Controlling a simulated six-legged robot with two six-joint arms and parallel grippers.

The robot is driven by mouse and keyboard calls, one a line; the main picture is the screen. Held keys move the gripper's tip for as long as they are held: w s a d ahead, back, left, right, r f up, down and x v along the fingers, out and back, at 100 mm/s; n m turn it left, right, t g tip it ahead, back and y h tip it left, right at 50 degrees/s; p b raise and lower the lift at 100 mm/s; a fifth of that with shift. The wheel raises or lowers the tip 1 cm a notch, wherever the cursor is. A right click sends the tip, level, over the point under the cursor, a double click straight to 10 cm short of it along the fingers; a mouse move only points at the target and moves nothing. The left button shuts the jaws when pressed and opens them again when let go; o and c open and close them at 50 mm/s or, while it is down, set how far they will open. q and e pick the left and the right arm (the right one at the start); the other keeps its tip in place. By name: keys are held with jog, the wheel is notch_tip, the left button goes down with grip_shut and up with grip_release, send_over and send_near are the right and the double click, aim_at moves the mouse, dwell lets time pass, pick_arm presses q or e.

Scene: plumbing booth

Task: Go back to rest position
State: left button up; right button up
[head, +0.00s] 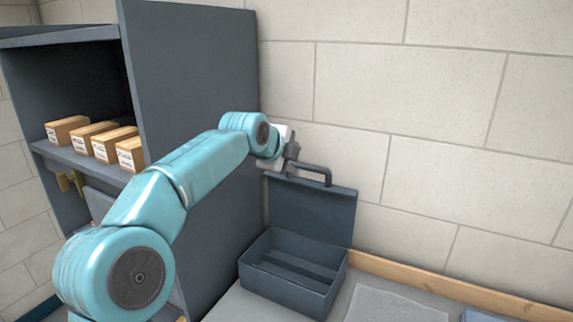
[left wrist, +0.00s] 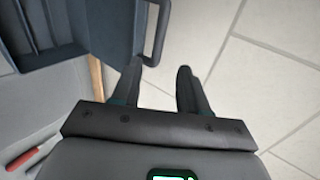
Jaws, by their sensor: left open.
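My left gripper (head: 289,152) is beside the upper left of the raised toolbox lid, close to its handle. In the left wrist view the two fingers (left wrist: 160,72) are apart with nothing held between them. The dark toolbox (head: 290,295) stands open on the worktop against the wall, with its lid (head: 310,210) upright. The lid's handle (head: 314,168) also shows in the left wrist view (left wrist: 164,30), just past the fingertips; I cannot tell whether it touches them. The box looks empty inside. My right gripper is not in view.
A grey mat (head: 395,306) lies right of the toolbox. A red item (left wrist: 24,157) lies low in the left wrist view.

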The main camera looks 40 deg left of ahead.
pick_arm(q)
jog(key=v, duration=0.2)
jog(key=shift+s+r, duration=0.2)
dwell(0.5)
